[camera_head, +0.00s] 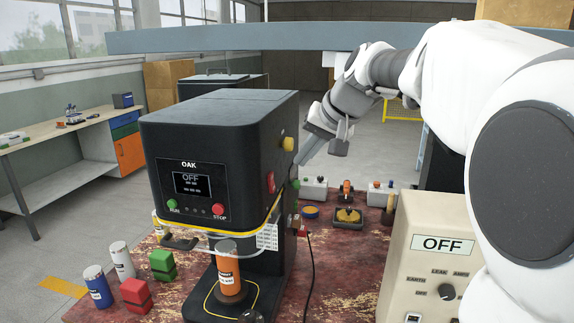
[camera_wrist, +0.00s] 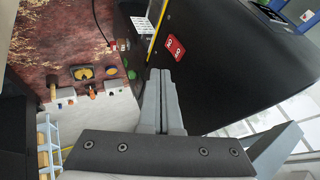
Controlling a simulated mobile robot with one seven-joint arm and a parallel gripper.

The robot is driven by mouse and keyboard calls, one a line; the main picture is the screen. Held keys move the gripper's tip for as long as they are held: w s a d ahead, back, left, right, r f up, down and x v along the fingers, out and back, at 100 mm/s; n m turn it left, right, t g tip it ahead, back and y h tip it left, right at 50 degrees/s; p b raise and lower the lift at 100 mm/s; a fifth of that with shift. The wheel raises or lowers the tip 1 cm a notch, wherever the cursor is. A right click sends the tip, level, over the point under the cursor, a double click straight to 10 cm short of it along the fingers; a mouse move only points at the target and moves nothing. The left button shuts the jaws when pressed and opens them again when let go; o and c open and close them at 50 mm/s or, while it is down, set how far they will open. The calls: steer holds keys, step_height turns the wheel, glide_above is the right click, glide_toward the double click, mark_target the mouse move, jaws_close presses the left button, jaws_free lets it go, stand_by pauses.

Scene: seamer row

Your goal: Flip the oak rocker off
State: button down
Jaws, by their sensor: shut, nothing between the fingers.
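The black seamer marked OAK (camera_head: 190,140) stands on the red worn bench, and its display reads OFF. Its red rocker (camera_head: 270,182) is on the machine's right side face. The rocker (camera_wrist: 175,47) also shows in the wrist view, with white marks on its two halves; which half is pressed in is too small to tell. My gripper (camera_head: 302,160) is shut and empty, beside that side face and apart from the rocker. In the wrist view my fingertips (camera_wrist: 162,74) lie just below the rocker in the picture.
A yellow knob (camera_head: 288,143) sits above the rocker. A beige tester (camera_head: 430,255) reading OFF stands at the right front. A cable runs down beside the seamer. Cans and red and green blocks (camera_head: 136,294) stand at the left front. Small control boxes (camera_head: 314,189) stand behind.

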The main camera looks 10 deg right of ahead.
steer(key=s+r, duration=0.3)
steer(key=r, duration=0.2)
steer(key=shift+d+r, duration=0.2)
steer(key=shift+r, duration=0.2)
steer(key=shift+s, duration=0.15)
